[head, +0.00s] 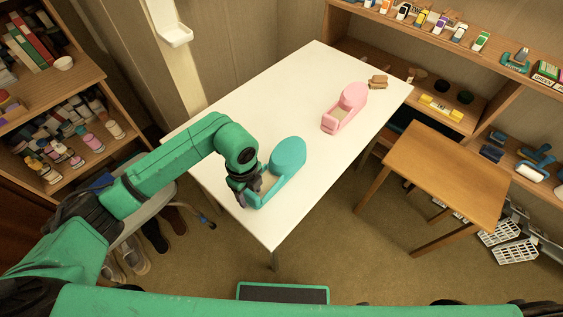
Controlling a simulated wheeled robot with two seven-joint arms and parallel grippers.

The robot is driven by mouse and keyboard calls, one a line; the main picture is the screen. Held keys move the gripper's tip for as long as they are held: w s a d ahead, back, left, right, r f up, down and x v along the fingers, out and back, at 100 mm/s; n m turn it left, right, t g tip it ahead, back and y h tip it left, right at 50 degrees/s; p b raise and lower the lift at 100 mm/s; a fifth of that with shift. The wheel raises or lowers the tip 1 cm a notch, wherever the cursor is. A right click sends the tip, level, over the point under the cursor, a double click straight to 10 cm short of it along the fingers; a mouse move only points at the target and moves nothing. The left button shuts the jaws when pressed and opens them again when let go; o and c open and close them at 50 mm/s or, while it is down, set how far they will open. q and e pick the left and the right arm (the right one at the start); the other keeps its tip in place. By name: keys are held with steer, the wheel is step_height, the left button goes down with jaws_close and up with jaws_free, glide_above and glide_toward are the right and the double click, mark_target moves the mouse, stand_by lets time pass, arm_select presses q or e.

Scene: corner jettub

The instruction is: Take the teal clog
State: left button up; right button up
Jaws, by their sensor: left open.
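The teal clog (288,157) lies on the white table (253,113), toward its front edge, with its rounded toe part pointing up and right in the head view. My left gripper (251,196) is open at the clog's near, heel end. Its dark fingers overlap the heel in the picture and hide part of it. I cannot tell whether they touch it. My right gripper is out of view.
A pink clog (352,98) stands farther back on the table, with a small brown object (378,81) beyond it. A wooden side table (449,172) stands to the right. Full shelves (50,125) line the left, and more stand at right. The table's left part is clear.

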arm_select(q)
jaws_close()
steer(key=shift+d+r, duration=0.1)
